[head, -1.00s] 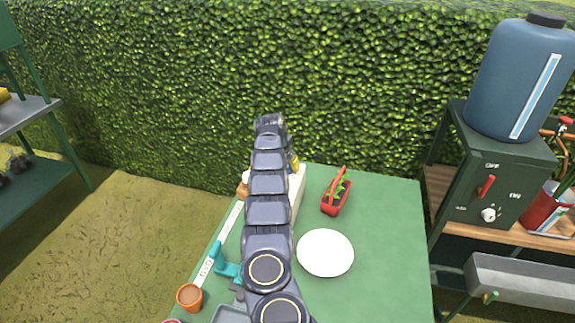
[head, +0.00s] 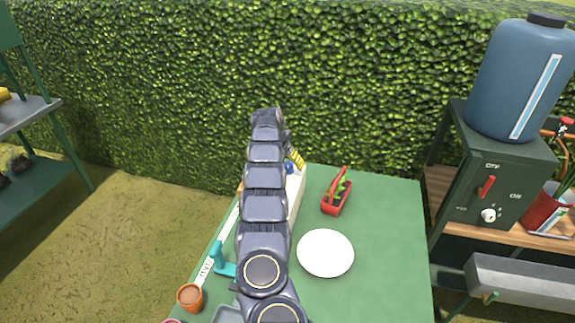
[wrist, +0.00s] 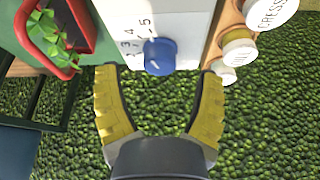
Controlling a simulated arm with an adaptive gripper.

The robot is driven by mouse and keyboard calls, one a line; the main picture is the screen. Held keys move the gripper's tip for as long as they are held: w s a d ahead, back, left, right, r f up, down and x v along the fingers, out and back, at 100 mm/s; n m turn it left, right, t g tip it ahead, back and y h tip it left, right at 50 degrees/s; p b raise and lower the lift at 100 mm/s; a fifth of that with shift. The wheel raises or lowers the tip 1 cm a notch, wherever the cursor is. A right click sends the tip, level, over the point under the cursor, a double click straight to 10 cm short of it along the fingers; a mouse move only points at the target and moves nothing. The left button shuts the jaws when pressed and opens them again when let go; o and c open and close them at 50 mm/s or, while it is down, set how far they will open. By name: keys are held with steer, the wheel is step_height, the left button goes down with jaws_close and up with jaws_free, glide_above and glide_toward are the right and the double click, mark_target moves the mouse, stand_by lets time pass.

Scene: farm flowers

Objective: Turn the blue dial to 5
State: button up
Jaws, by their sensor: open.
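The blue dial (wrist: 160,57) is on the face of a white box (wrist: 175,18), with the numbers 2, 3, 4 and 5 visible beside it in the wrist view. The dial's pointer is hard to make out. My gripper (wrist: 160,75) is open, its yellow fingers spread to either side of the dial and apart from it. In the head view, the dial (head: 289,168) and the white box (head: 296,195) show just right of my arm, and a yellow finger (head: 297,160) shows beside the dial.
A red basket with a green plant (head: 336,195) and a white plate (head: 325,253) are on the green table (head: 390,240). White-capped bottles (wrist: 238,52) stand close beside the box. A hedge (head: 180,80) is behind the table.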

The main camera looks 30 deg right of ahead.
steer(key=v, duration=0.9)
steer(key=shift+r, duration=0.25)
steer(key=shift+s+a, duration=0.15)
steer(key=s+a+r+n+y, duration=0.1)
steer(key=a+r+n+y, duration=0.1)
steer(key=a, duration=0.4)
steer(key=s+a+r+n+y, duration=0.1)
steer(key=s+a+r+n, duration=0.15)
steer(key=a, duration=0.35)
steer(key=s+a+r+n+g+y, duration=0.1)
steer(key=s+a+r+n, duration=0.15)
steer(key=s+a, duration=0.3)
steer(key=s+a+r+n+y, duration=0.1)
steer(key=s+a+r, duration=0.3)
steer(key=s, duration=0.2)
steer(key=s+f+n+g, duration=0.1)
steer(key=s, duration=1.4)
steer(key=s+a+f+n+g+h, duration=0.1)
steer(key=s+n+g, duration=0.1)
steer(key=s, duration=1.3)
steer(key=shift+s+f, duration=0.25)
steer(key=shift+f, duration=0.15)
